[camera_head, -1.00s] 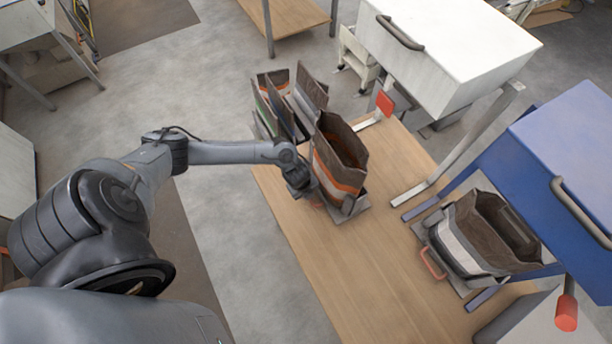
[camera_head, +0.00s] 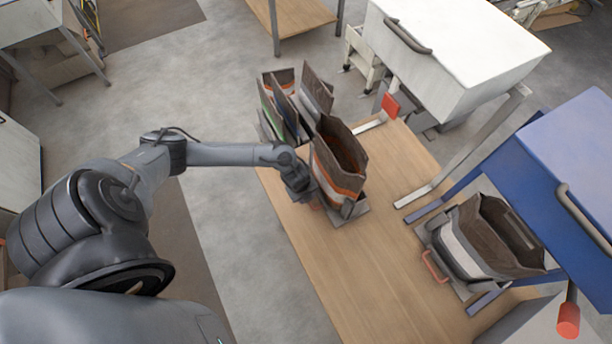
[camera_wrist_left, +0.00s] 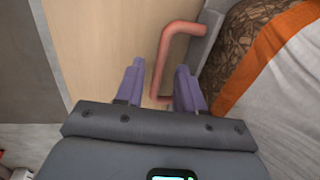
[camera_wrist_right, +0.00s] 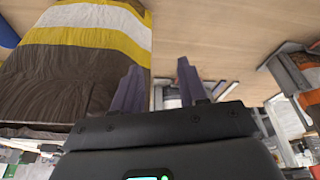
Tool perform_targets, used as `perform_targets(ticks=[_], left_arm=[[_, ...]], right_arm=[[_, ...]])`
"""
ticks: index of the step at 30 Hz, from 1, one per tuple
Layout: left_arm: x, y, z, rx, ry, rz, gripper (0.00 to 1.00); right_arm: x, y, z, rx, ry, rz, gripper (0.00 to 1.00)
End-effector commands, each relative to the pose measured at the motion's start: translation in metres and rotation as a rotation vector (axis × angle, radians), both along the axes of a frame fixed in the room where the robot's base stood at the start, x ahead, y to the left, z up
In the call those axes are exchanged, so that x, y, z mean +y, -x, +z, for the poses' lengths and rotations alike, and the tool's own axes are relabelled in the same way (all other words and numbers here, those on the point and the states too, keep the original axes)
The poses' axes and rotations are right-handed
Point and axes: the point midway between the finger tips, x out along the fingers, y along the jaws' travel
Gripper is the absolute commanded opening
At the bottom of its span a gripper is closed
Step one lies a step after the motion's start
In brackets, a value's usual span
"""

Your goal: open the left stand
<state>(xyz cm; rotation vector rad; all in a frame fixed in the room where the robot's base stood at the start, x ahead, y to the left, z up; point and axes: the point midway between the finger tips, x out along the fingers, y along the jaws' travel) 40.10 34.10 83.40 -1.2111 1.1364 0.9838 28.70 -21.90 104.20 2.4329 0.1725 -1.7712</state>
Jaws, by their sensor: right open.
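The left stand (camera_head: 357,210) holds an open brown bag (camera_head: 330,166) with orange and white bands on the wooden table. The stand's red handle (camera_wrist_left: 163,62) is a bent bar beside the bag in the left wrist view. My left gripper (camera_wrist_left: 157,70) is open, with one finger on each side of the handle's bar, and gaps show between bar and fingers. In the head view my left gripper (camera_head: 309,194) is at the bag's near left side, its fingers mostly hidden. My right gripper (camera_wrist_right: 160,68) is open and empty, beside a brown bag (camera_wrist_right: 80,50) with yellow and white bands.
The wooden table (camera_head: 375,270) is clear between the left stand and a right stand with another bag (camera_head: 480,240) and red handle (camera_head: 433,267). Several bags (camera_head: 285,105) stand behind. A white hopper (camera_head: 450,50) and blue hopper (camera_head: 575,150) overhang the right side.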

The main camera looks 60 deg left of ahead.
Motion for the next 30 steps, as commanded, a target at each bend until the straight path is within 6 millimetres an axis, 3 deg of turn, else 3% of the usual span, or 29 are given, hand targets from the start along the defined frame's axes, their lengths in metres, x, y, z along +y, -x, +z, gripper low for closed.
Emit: perform_targets(ticks=[8,24,30], left_arm=[[0.001,0.001,0.007,0.000,0.000,0.000,0.38],[0.003,0.016,0.088,-0.001,-0.002,-0.002,0.38],[0.003,0.019,0.104,-0.001,-0.001,0.000,0.38]], right_arm=[[0.001,0.000,0.002,0.000,-0.007,-0.004,0.43],[0.001,0.000,0.018,0.000,-0.002,-0.001,0.43],[-0.001,0.000,0.020,0.000,0.003,0.002,0.43]])
